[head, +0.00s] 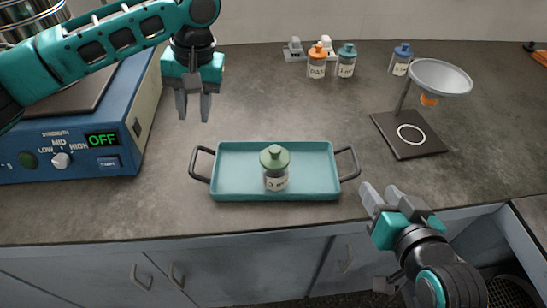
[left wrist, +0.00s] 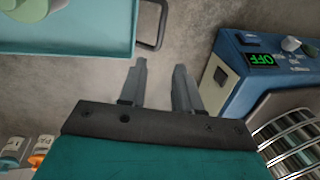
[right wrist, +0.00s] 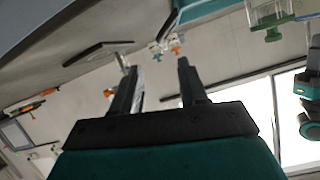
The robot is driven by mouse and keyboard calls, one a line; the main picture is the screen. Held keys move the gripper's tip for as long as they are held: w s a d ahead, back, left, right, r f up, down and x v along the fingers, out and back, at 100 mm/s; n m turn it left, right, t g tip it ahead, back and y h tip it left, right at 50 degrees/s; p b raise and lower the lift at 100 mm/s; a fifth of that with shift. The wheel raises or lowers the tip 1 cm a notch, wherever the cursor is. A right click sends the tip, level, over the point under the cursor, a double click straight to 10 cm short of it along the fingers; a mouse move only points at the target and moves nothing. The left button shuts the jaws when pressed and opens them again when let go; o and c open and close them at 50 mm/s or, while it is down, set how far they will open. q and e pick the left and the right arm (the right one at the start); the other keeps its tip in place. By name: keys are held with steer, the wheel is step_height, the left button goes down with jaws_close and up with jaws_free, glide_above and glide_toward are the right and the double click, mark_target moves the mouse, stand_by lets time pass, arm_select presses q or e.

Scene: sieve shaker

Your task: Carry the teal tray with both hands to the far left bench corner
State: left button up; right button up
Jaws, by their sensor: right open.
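The teal tray (head: 237,165) lies flat on the bench near its front edge, with a dark handle at each end. A jar with a green lid (head: 275,172) stands upright in it. My left gripper (head: 193,114) is open and empty, behind and above the tray's left handle (head: 199,165). In the left wrist view the tray (left wrist: 95,42) and this handle (left wrist: 156,25) lie beyond the open fingers (left wrist: 160,66), apart from them. My right gripper (head: 380,191) is open and empty, in front and to the right of the right handle (head: 349,163), seemingly not touching it.
A blue sieve shaker (head: 80,170) reading OFF occupies the left of the bench. Orange-lidded (head: 316,66), teal-lidded (head: 346,64) and blue-lidded (head: 400,62) jars stand at the back. A funnel stand (head: 410,138) is at right. Bench behind the tray is clear.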

mark_target(194, 152)
arm_select(q)
steer(key=f, duration=0.4)
steer(key=a+f, duration=0.1)
steer(key=f, duration=0.3)
steer(key=a+f, duration=0.1)
steer(key=f, duration=0.3)
steer(key=shift+s+a+f, duration=0.2)
steer(key=shift+s+f, duration=0.05)
steer(key=shift+f, duration=0.05)
arm_select(e)
steer(key=x, duration=1.2)
steer(key=shift+w+f, duration=0.15)
steer(key=shift+w, duration=0.05)
arm_select(q)
steer(key=shift+c, duration=0.4)
arm_select(e)
steer(key=shift+c, duration=0.3)
arm_select(q)
steer(key=c, duration=0.4)
arm_select(e)
steer(key=c, duration=0.5)
arm_select(q)
jaws_close()
arm_select(e)
jaws_close()
arm_select(q)
steer(key=shift+a, duration=0.1)
